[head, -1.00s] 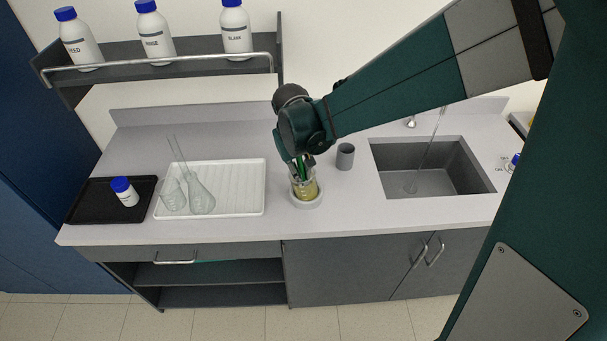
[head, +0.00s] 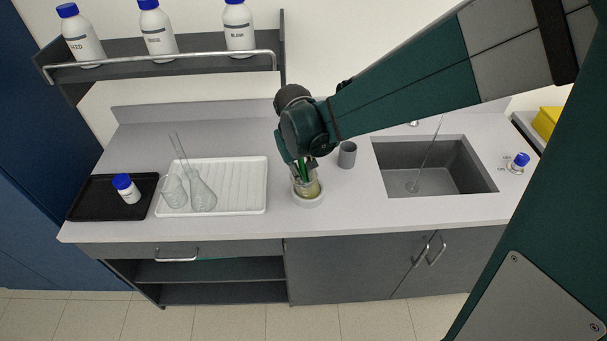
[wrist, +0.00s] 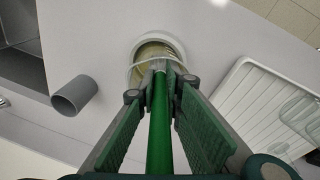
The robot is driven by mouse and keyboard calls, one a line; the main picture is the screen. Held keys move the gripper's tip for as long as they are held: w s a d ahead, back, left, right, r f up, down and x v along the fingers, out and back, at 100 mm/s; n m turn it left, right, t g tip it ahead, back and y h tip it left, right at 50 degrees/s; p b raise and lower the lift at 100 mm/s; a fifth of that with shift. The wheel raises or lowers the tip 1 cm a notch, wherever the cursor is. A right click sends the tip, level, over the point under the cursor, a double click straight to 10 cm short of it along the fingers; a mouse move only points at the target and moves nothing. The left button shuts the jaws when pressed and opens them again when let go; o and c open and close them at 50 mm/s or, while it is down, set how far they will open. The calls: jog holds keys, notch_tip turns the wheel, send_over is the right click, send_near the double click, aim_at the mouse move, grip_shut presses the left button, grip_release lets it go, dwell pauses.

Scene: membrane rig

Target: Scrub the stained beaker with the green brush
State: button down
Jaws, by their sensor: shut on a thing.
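The stained beaker (head: 309,190) stands upright in a white ring holder on the counter, right of the white rack. Its glass has a yellowish tint; in the wrist view the beaker (wrist: 150,50) shows its open mouth. My gripper (head: 299,167) is above the beaker, pointing down. It is shut on the green brush, whose handle (wrist: 160,125) runs between the finger pads in the wrist view (wrist: 160,98). The brush's lower end reaches into the beaker's mouth. Its head is mostly hidden by the rim and fingers.
A grey cup (head: 347,155) stands close behind the beaker, left of the sink (head: 440,180) with a thin water stream. The white rack (head: 240,190) holds clear glassware. A black tray (head: 85,205) holds a blue-capped bottle (head: 127,190). A shelf of bottles (head: 180,65) is above.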

jog(key=shift+s+d, duration=0.15)
jog(key=shift+s, duration=0.05)
jog(key=shift+d+r, duration=0.1)
jog(key=shift+d, duration=0.2)
jog(key=shift+d, duration=0.1)
dwell(0.5)
jog(key=shift+w+d, duration=0.15)
jog(key=shift+d, duration=0.2)
jog(key=shift+w, duration=0.1)
jog(key=shift+w+d+b, duration=0.15)
jog(key=shift+w+b, duration=0.15)
dwell(0.3)
jog(key=shift+w, duration=0.45)
dwell(0.5)
